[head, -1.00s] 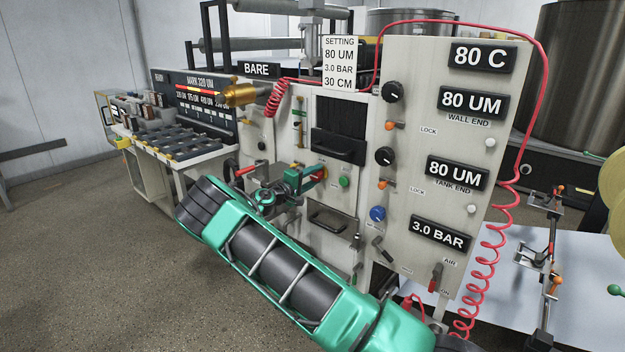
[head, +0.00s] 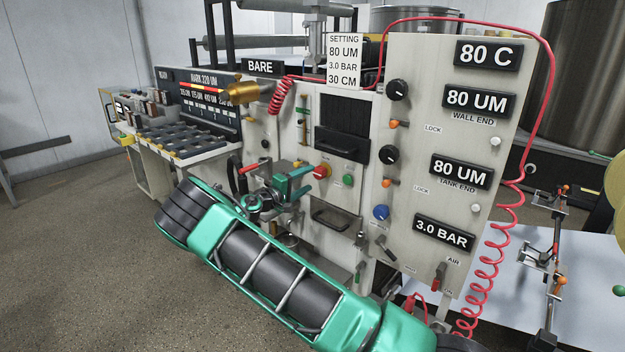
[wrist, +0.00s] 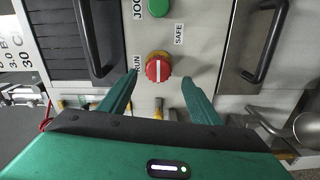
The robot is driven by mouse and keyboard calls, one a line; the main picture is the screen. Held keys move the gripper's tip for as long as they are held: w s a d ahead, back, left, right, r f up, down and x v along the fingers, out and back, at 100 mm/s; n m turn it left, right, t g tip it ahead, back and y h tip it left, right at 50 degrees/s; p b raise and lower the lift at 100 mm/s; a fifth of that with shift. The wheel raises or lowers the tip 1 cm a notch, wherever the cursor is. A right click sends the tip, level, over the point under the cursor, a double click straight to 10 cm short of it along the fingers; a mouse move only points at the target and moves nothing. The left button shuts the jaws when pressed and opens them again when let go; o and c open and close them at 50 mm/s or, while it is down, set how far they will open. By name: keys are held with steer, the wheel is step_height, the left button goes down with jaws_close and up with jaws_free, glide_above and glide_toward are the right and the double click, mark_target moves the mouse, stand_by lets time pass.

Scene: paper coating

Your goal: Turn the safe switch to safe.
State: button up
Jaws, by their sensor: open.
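The safe switch is a round red knob with a white line on a yellow base (wrist: 158,68), on the pale machine front. It also shows in the head view (head: 321,171). In the wrist view its white line stands upright in the picture, with the RUN label (wrist: 137,63) on its left and the SAFE label (wrist: 179,34) at upper right. My gripper (wrist: 158,80) is open and empty. Its green fingers point at the knob, one on each side in the picture, with clear gaps. In the head view my gripper (head: 306,181) is just left of the knob.
A green JOG button (wrist: 159,7) is near the switch. Black drawer handles (wrist: 92,38) and (wrist: 266,40) flank it. A dark-faced drawer (head: 341,145) is above it in the head view. A blue knob (head: 381,212) is to its lower right.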

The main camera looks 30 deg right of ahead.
steer(key=shift+v, duration=2.25)
steer(key=shift+d, duration=0.1)
steer(key=s+d+m+g+y, duration=0.2)
steer(key=s+d+y, duration=0.1)
steer(key=s+d, duration=0.3)
steer(key=s+d+r+m+g+y, duration=0.1)
steer(key=s+d+m+g+y, duration=0.15)
steer(key=s, duration=0.65)
steer(key=s+d+m+g+y, duration=0.2)
steer(key=s+d+g, duration=0.1)
steer(key=s+d, duration=0.3)
steer(key=s+a+r+y, duration=0.1)
steer(key=s+a+y, duration=0.2)
steer(key=s, duration=0.8)
steer(key=s+a+r+m+t+y, duration=0.1)
steer(key=s+a+r+y, duration=0.1)
steer(key=s+a, duration=0.6)
steer(key=s+a+r+m+y, duration=0.1)
steer(key=s+a+y, duration=0.3)
steer(key=s, duration=1.2)
steer(key=shift+a+r+y, duration=0.35)
steer(key=shift+a+r, duration=0.25)
steer(key=shift+a, duration=0.1)
